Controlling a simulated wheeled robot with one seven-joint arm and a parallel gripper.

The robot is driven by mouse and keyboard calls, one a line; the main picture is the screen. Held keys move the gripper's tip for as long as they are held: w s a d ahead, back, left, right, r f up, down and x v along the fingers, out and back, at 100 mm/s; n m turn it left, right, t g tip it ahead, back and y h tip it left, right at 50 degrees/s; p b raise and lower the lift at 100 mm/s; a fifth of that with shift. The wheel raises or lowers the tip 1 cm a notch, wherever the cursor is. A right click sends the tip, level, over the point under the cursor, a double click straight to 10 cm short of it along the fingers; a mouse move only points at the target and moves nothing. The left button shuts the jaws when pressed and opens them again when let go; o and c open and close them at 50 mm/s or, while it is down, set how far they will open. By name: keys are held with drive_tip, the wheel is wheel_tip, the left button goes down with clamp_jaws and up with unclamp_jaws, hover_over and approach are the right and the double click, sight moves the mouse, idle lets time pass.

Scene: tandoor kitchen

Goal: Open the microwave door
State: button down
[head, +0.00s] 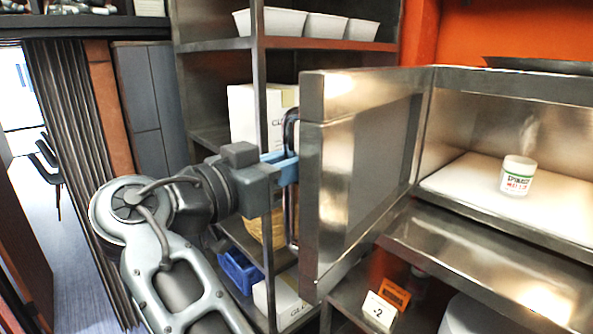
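The microwave (485,88) is a steel box on the right, with its inside showing. Its steel-framed door (312,190) is swung wide open, standing out from the left side of the opening. The door's vertical bar handle (291,128) is on the outer face, on the left. My gripper (284,168) reaches it from the left, with its blue fingers closed around the middle of the bar. The fingers hide that part of the handle. A white tub with green and red lettering (517,176) stands inside on the pale floor.
A metal shelf rack (222,44) stands behind my arm, holding white containers (270,22), a white box (245,108) and a blue basket (240,270). Below the microwave is a steel ledge (450,250) and a small card (379,311). Open floor (75,270) shows at left.

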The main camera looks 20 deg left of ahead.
drive_tip(key=c, duration=1.1)
unclamp_jaws()
drive_tip(key=v, duration=0.7)
drive_tip(key=shift+s+a+b, duration=0.15)
drive_tip(key=shift+s+b, duration=0.15)
drive_tip(key=shift+b, duration=0.05)
drive_tip(key=shift+f, duration=0.1)
